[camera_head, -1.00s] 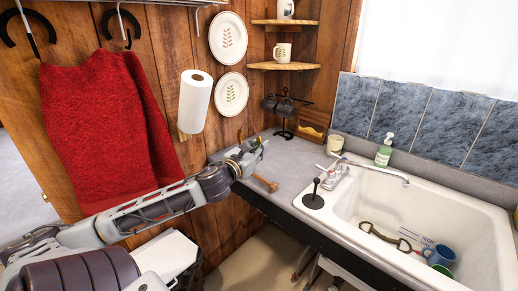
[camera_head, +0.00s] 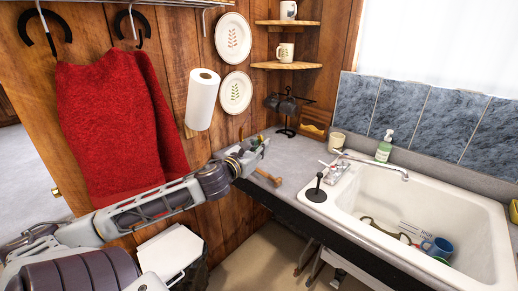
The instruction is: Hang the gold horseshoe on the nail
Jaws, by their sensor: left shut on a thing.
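My left gripper (camera_head: 254,153) is at the middle of the view, in front of the wooden wall and above the counter's left end. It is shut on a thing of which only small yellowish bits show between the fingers. I take it to be the gold horseshoe, but its outline is mostly hidden by the gripper. A small dark point on the wall (camera_head: 241,133), just above the gripper, may be the nail; it is too small to be sure.
The grey counter (camera_head: 290,152) carries a wooden-handled thing (camera_head: 268,177) and a black mug stand (camera_head: 286,125). The white sink (camera_head: 470,205) is to the right. A paper towel roll (camera_head: 202,99), plates (camera_head: 233,38) and a red garment (camera_head: 118,120) hang on the wall.

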